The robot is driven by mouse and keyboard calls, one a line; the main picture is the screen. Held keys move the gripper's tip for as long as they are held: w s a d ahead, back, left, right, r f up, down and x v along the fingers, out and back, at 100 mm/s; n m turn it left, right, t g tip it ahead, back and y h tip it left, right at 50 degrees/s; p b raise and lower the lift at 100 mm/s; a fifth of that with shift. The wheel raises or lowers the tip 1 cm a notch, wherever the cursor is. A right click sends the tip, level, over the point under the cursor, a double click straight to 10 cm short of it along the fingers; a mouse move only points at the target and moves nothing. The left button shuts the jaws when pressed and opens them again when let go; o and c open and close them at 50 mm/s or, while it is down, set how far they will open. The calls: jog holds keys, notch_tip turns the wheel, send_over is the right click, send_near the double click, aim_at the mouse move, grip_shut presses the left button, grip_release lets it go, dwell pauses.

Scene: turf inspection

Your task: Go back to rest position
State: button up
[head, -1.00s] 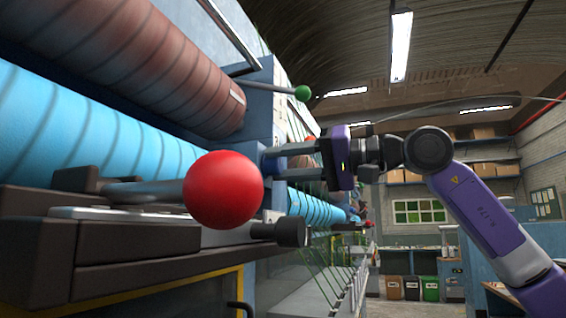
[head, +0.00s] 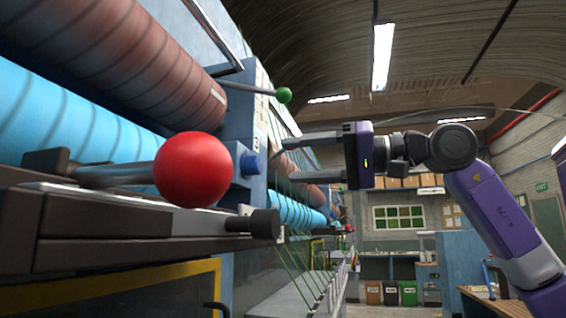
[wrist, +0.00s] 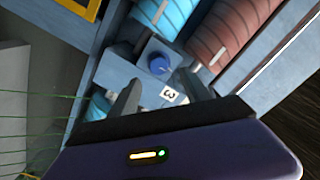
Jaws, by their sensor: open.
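My gripper (head: 283,163) is open and empty in the head view, its two fingers pointing left towards the machine's blue end panel. A blue knob (head: 250,163) on that panel lies just left of the fingertips. In the wrist view the blue knob (wrist: 159,64) is ahead, between and beyond the open fingers of my gripper (wrist: 165,90), with a "3" label beside it. A gap shows between the fingers and the knob.
A red ball handle (head: 195,170) on a lever stands close at the left. A green-tipped lever (head: 284,95) is above the fingers. Brown (head: 150,75) and light-blue (head: 70,130) rolls fill the left. Bins (head: 390,293) and shelves stand far back. Open room lies right of the machine.

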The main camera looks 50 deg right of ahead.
jog(key=shift+s+d, duration=0.1)
jog(key=shift+s, duration=0.15)
dwell(0.5)
